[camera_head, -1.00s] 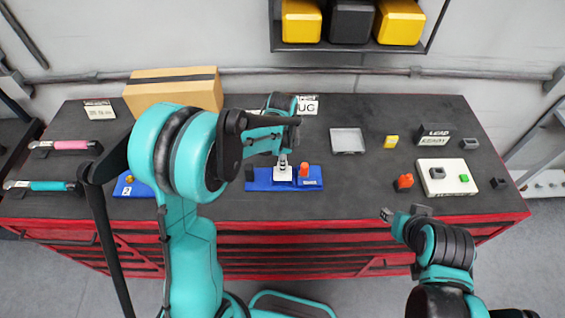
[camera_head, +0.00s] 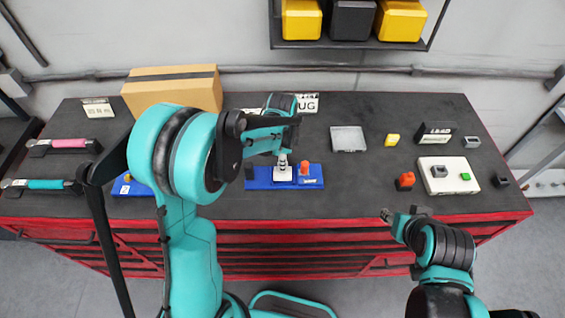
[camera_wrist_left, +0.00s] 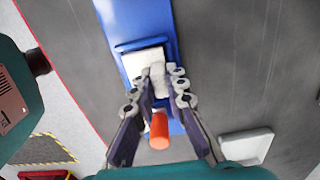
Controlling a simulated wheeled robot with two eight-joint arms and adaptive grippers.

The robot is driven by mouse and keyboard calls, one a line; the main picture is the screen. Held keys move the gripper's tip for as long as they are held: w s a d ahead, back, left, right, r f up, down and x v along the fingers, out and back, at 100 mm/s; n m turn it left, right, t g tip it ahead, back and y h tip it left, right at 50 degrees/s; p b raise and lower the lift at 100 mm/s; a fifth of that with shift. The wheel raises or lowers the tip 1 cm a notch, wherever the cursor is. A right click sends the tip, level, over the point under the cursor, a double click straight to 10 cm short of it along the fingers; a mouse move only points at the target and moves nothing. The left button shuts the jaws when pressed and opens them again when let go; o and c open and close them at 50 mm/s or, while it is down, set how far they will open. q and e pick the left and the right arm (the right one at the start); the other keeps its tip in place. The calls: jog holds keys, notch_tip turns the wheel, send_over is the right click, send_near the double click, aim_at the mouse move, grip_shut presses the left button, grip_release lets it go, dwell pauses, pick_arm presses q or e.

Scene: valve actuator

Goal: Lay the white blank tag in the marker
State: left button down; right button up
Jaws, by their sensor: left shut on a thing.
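The marker (camera_head: 258,184) is a blue base on the bench, with a black post at its left and an orange knob (camera_head: 308,169) at its right. In the left wrist view its blue plate (camera_wrist_left: 132,22) runs up from the fingers, and the orange knob (camera_wrist_left: 159,131) stands between them. My left gripper (camera_head: 283,160) points down over the marker's middle. It is shut on the white blank tag (camera_wrist_left: 147,60), at or just above the marker's bed; I cannot tell whether they touch. My right gripper (camera_head: 386,215) hangs in front of the bench; its jaws are too small to read.
A grey tray (camera_head: 348,139) lies right of the marker. A cardboard box (camera_head: 185,92) stands at the back left. Two torque-wrench-like tools lie far left.

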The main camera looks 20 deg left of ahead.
pick_arm(q)
jog(key=shift+f+b, duration=0.4)
jog(key=shift+f, duration=0.2)
jog(key=c, duration=1.5)
grip_release()
jog(key=shift+o, duration=0.2)
notch_tip(320, 180, up, 12)
